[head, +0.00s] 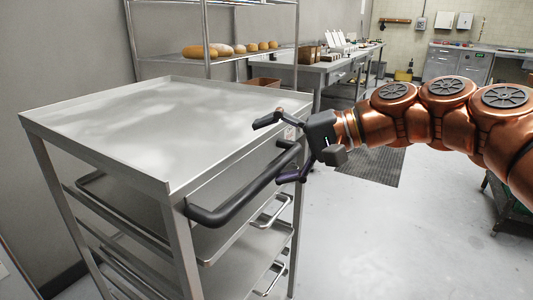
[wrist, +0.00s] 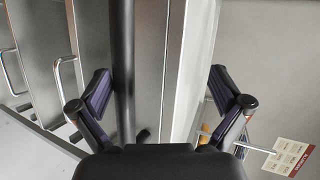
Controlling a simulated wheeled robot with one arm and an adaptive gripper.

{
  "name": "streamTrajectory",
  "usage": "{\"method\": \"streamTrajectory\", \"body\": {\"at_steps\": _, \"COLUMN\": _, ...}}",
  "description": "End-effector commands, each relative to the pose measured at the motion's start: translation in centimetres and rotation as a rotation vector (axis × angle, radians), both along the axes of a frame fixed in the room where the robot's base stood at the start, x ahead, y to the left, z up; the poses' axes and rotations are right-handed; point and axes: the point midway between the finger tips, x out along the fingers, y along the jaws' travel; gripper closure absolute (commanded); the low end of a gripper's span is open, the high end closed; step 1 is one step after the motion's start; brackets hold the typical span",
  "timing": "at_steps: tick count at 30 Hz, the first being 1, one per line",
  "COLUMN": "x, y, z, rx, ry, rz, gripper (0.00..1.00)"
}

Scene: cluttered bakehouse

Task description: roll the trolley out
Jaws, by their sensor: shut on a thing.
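The steel trolley (head: 150,115) fills the left of the head view, with a flat bare top and several tray levels with wire handles below. Its black push handle (head: 235,203) runs along the side facing the floor. My gripper (head: 277,150) is at the far end of this handle, its fingers above and below the bar, shut on it. In the wrist view the handle (wrist: 123,60) stands between the fingers of my gripper (wrist: 160,88), close to the left finger. The trolley's steel edge (wrist: 180,65) lies behind. The trolley's wheels are out of view.
A wire shelf with loaves (head: 225,50) stands behind the trolley by the wall. A steel worktable (head: 330,66) with boxes stands farther back. A dark floor mat (head: 375,165) lies beyond my arm. A dark green stand (head: 505,210) is at right. The floor (head: 390,250) between is clear.

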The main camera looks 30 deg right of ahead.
Motion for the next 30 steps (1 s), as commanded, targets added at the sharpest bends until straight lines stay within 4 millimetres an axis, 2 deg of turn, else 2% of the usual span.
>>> {"method": "streamTrajectory", "body": {"at_steps": 1, "x": 0.2, "y": 0.8, "z": 8.1, "rx": 0.178, "ry": -0.140, "rz": -0.016, "gripper": 0.28}}
{"method": "streamTrajectory", "body": {"at_steps": 2, "x": 0.2, "y": 0.8, "z": 8.1, "rx": 0.178, "ry": -0.140, "rz": -0.016, "gripper": 0.28}}
{"method": "streamTrajectory", "body": {"at_steps": 3, "x": 0.1, "y": -1.0, "z": 2.1, "rx": -0.005, "ry": -0.044, "rz": -0.033, "gripper": 0.28}}
{"method": "streamTrajectory", "body": {"at_steps": 5, "x": 0.1, "y": -1.0, "z": 2.0, "rx": -0.004, "ry": -0.041, "rz": -0.031, "gripper": 0.29}}
{"method": "streamTrajectory", "body": {"at_steps": 7, "x": 0.0, "y": -1.0, "z": 1.7, "rx": -0.003, "ry": -0.034, "rz": -0.026, "gripper": 0.53}}
{"method": "streamTrajectory", "body": {"at_steps": 18, "x": -1.3, "y": -2.2, "z": 0.8, "rx": -0.001, "ry": -0.010, "rz": -0.008, "gripper": 0.53}}
{"method": "streamTrajectory", "body": {"at_steps": 30, "x": -2.6, "y": -3.9, "z": 1.1, "rx": -0.002, "ry": -0.005, "rz": -0.005, "gripper": 0.53}}
